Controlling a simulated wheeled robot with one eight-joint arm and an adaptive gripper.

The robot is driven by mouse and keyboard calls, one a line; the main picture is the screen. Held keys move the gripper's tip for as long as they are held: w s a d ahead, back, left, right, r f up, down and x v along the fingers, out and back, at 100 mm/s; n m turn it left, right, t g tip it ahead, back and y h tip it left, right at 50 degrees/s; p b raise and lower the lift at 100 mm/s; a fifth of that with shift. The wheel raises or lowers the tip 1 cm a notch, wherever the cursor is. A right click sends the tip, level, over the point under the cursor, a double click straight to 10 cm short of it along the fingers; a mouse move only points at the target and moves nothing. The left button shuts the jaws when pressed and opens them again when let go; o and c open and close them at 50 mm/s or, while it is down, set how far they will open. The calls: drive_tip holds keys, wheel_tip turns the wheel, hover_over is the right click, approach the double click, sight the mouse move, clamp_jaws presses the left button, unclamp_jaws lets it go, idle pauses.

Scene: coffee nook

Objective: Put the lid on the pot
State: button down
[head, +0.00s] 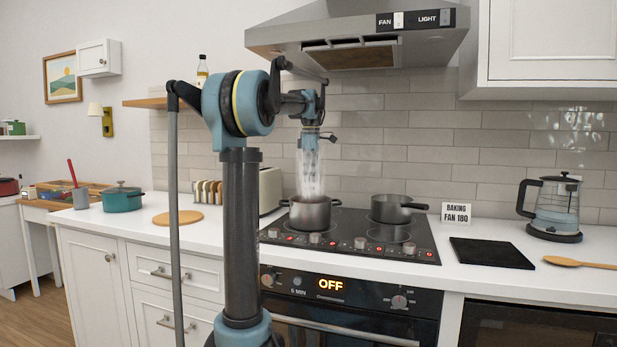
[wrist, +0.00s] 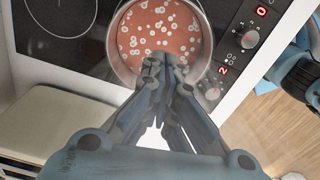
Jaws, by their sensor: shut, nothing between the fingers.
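A steel pot (head: 311,214) stands open on the left front of the hob, with steam rising from it. In the wrist view the pot (wrist: 114,58) shows reddish bubbling liquid (wrist: 150,28) inside. My gripper (head: 309,150) is above the pot in the steam. In the wrist view my gripper (wrist: 165,58) is shut and empty, its fingertips over the near part of the pot's opening. I see no loose lid in either view. A teal pot (head: 122,202) on the left counter wears its own teal lid (head: 122,189).
A dark saucepan (head: 390,208) stands right of the pot on the hob (head: 360,238). A cream toaster (head: 270,189) is behind left. A round wooden board (head: 177,218), black mat (head: 490,253), kettle (head: 556,208) and wooden spoon (head: 580,263) lie along the counter. The hood (head: 357,35) hangs above.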

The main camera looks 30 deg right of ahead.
drive_tip(key=shift+f, duration=0.95)
drive_tip(key=shift+r, duration=0.1)
wheel_tip(320, 180, up, 8)
idle(1.6)
idle(0.4)
drive_tip(key=s+a+f+m, duration=0.2)
drive_tip(key=a+f, duration=0.3)
drive_tip(key=a, duration=0.4)
drive_tip(key=s+a+f+m+t, duration=0.1)
drive_tip(key=s+a+f, duration=0.1)
drive_tip(key=a+f, duration=0.45)
drive_tip(key=s+a+f+m, duration=0.2)
drive_tip(key=s+a+f, duration=0.15)
drive_tip(key=a, duration=0.75)
drive_tip(key=s+a+f+m, duration=0.1)
drive_tip(key=s+a+f, duration=0.3)
drive_tip(key=f, duration=0.5)
drive_tip(key=s+a+f+m, duration=0.2)
drive_tip(key=s+a+f, duration=0.3)
drive_tip(key=f, duration=0.3)
drive_tip(key=s+a+f+m+t, duration=0.1)
drive_tip(key=s+a+f, duration=0.4)
drive_tip(key=f, duration=0.4)
drive_tip(key=shift+s+f+m, duration=0.3)
drive_tip(key=shift+s+f, duration=0.05)
drive_tip(key=shift+s, duration=0.5)
